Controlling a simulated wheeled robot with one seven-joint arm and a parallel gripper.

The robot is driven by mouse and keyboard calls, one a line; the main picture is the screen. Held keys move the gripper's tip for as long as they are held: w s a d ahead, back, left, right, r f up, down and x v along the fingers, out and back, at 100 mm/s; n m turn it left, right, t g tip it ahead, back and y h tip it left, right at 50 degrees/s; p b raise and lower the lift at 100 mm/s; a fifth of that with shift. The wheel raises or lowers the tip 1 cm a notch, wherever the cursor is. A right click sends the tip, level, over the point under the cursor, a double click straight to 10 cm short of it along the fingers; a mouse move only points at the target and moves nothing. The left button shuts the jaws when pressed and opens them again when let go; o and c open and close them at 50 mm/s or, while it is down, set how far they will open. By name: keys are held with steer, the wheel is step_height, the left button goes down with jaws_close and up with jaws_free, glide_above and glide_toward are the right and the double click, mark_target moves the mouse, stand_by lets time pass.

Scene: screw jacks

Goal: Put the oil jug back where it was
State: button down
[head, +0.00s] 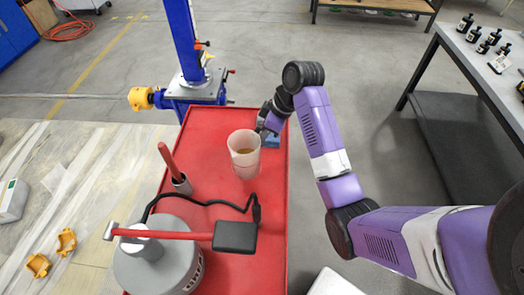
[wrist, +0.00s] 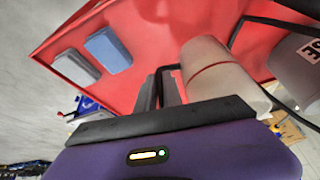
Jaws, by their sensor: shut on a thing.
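The oil jug (head: 244,160) is a pale translucent beaker with amber oil in it. It is upright over the upper middle of the red cart top; I cannot tell if its base touches. In the wrist view the jug (wrist: 215,72) shows a red line around its body and a dark handle. My gripper (head: 264,127) is at the jug's far right side, partly hidden behind its rim. In the wrist view my gripper (wrist: 160,90) is shut on the jug's handle.
The red cart (head: 212,128) carries a blue block (head: 272,141), a red-handled tool in a grey cup (head: 181,184), a black hose and a grey drum (head: 165,265). The wrist view adds a grey block (wrist: 77,66). A blue jack (head: 190,80) stands behind. The cart's upper left is clear.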

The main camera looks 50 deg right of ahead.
steer(key=shift+f, duration=3.3)
steer(key=shift+f, duration=0.1)
steer(key=c, duration=1.5)
jaws_free()
steer(key=p+v, duration=0.1)
steer(key=v, duration=1.1)
steer(key=shift+w, duration=0.1)
